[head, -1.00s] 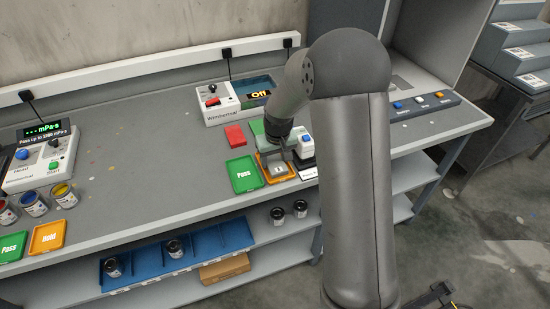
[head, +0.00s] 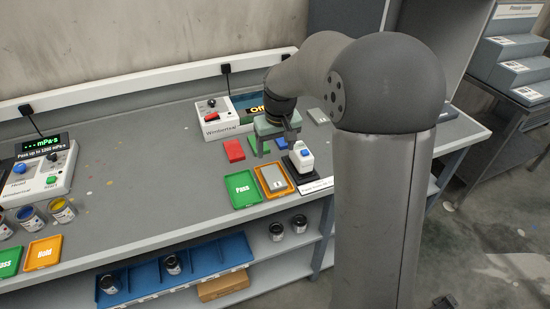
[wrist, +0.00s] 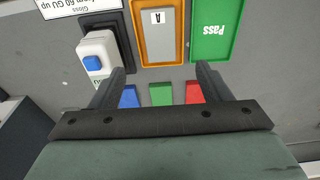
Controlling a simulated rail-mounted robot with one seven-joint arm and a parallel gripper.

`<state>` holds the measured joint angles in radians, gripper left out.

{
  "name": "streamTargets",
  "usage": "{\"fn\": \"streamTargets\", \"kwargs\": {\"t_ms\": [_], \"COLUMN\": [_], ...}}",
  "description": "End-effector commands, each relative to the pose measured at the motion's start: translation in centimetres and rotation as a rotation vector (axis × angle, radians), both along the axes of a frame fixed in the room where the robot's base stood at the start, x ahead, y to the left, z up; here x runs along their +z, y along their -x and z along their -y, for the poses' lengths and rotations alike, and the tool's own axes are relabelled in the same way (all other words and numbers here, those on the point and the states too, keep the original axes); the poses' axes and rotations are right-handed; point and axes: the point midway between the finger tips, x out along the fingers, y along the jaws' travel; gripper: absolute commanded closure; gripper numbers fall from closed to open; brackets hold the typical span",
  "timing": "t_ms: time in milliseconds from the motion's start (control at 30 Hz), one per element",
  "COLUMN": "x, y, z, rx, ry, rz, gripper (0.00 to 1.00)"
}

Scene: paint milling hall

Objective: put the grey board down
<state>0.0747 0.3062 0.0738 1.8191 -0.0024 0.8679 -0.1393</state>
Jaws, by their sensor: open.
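The grey board (head: 272,179) lies flat in the orange tray (head: 289,190), beside the green Pass tray (head: 241,189). In the wrist view the board (wrist: 159,38) shows a white label with an "A", and the orange rim (wrist: 138,45) runs around it. My gripper (head: 276,146) is above the bench, behind the orange tray and apart from the board. In the wrist view my gripper (wrist: 162,73) has its two fingers wide apart with nothing between them.
A white gloss meter with a blue button (head: 301,157) stands right of the orange tray. Red (head: 234,151), green and blue pieces lie behind the trays. The Wimbernal instrument (head: 217,119) stands at the back.

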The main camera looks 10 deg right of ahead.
Motion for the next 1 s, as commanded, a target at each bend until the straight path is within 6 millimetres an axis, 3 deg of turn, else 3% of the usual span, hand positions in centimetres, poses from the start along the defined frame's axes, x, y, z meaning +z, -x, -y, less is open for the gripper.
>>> {"fn": "streamTargets", "kwargs": {"t_ms": [133, 233, 367, 500, 633, 800, 1000], "x": [1.2, 2.2, 3.0, 2.3, 1.0, 0.0, 0.0], "y": [1.0, 4.5, 12.4, 20.9, 26.3, 28.9, 29.0], "z": [0.0, -0.2, -0.4, -0.4, -0.4, -0.4, -0.4], "rx": [-0.003, -0.017, -0.050, -0.088, -0.116, -0.128, -0.129], "ry": [0.002, 0.006, 0.012, 0.011, 0.007, 0.003, 0.003], "rz": [-0.002, -0.010, -0.035, -0.063, -0.082, -0.093, -0.095], "gripper": [0.29, 0.29, 0.29, 0.29, 0.29, 0.29, 0.29]}}
